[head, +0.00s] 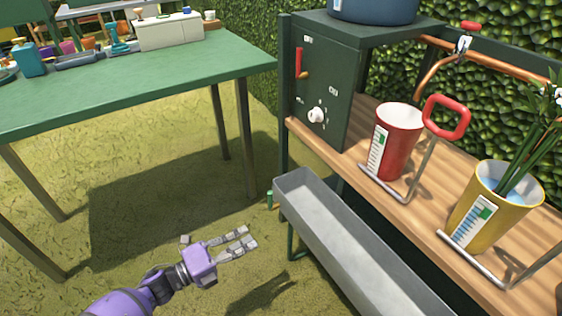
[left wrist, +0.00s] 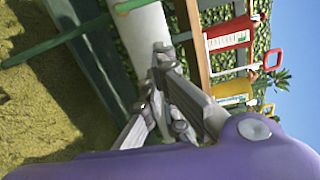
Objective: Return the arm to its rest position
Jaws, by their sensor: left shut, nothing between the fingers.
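My left gripper (head: 246,241) is in the lower middle of the head view, over the grass and left of the grey trough. Its fingers are shut with nothing between them. In the left wrist view the shut fingers (left wrist: 163,62) point up the picture, with the pale trough (left wrist: 146,35) beyond them. My right gripper is in neither view.
The grey trough (head: 292,180) is just right of the gripper. A green table (head: 140,90) stands at left. Grass between is clear.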

